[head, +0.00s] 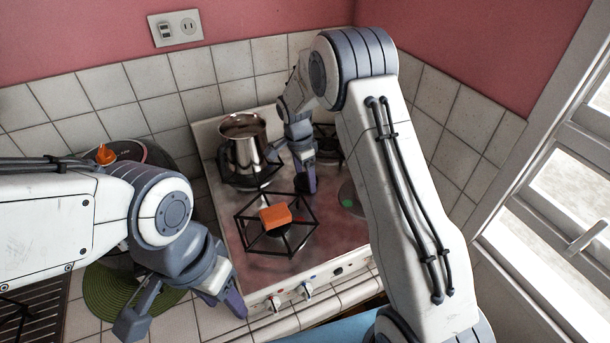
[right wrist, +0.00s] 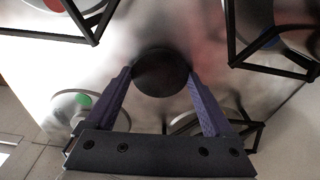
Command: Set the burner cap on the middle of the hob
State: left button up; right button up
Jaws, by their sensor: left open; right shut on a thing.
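The burner cap (right wrist: 162,72) is a flat black disc between the purple fingertips of my right gripper (right wrist: 161,75) in the right wrist view. My right gripper (head: 304,180) is shut on it over the middle of the hob (head: 335,235), between the burners. The gap between cap and hob surface is hard to judge. My left gripper (head: 184,314) is open and empty at the hob's front left corner.
A metal pot (head: 246,145) stands on the rear left burner. An orange block (head: 275,216) lies on the front left grate. A bare burner with a green item (head: 348,203) is at the right. A green round mat (head: 105,295) lies left of the hob.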

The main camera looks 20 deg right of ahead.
jog(key=o, duration=1.1)
jog(key=shift+o, duration=0.2)
jog(key=shift+r, duration=0.35)
notch_tip(320, 180, up, 10)
jog(key=a+b, duration=0.1)
jog(key=b, duration=0.2)
jog(key=shift+s+a+f, duration=0.15)
